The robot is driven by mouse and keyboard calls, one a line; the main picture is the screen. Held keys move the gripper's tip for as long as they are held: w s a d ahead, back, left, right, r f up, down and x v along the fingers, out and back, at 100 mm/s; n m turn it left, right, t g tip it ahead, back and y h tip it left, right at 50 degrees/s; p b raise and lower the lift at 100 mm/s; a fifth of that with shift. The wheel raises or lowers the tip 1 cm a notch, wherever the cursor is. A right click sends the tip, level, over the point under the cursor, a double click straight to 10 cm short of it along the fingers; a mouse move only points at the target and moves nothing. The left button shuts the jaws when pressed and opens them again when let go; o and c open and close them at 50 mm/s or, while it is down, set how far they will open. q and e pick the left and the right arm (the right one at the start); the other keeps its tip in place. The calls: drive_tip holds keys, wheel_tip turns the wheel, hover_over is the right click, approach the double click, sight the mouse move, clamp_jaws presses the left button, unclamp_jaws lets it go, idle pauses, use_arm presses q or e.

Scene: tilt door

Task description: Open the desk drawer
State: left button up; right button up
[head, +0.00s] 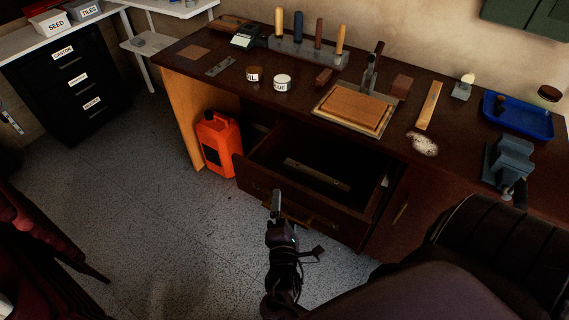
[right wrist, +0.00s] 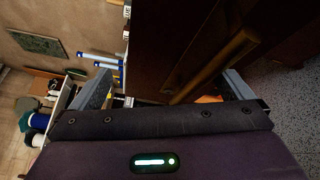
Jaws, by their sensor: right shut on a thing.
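The desk drawer (head: 300,200) under the dark workbench is pulled well out. Its inside shows, with a flat metal strip (head: 317,174) lying in it. A brass-coloured bar handle (head: 296,213) is on the drawer front and is partly hidden by my gripper. My right gripper (head: 277,207) is at the drawer front, shut on the handle. In the right wrist view the handle (right wrist: 215,68) runs slanting between the two grey fingers. My left gripper is not in view.
An orange jerrycan (head: 218,145) stands on the floor left of the drawer. A cupboard door with its own handle (head: 401,213) is to the right. Tools, tins, a blue tray (head: 517,118) and a vise (head: 510,160) are on the bench top.

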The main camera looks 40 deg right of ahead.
drive_tip(key=shift+s+a+r, duration=0.35)
drive_tip(key=shift+s+a, duration=0.4)
drive_tip(key=shift+s, duration=0.1)
drive_tip(key=shift+c, duration=0.3)
drive_tip(key=shift+s+a+f, duration=0.1)
drive_tip(key=shift+s+a, duration=0.35)
drive_tip(key=shift+c, duration=0.9)
drive_tip(key=shift+v, duration=0.9)
drive_tip(key=c, duration=0.8)
drive_tip(key=shift+o, duration=0.2)
drive_tip(key=shift+s+a+f, duration=0.25)
drive_tip(key=shift+s+a, duration=0.2)
drive_tip(key=shift+a, duration=0.05)
drive_tip(key=shift+s+a+f, duration=0.3)
drive_tip(key=shift+s+a, duration=0.15)
drive_tip(key=shift+a, duration=0.05)
drive_tip(key=shift+p, duration=0.4)
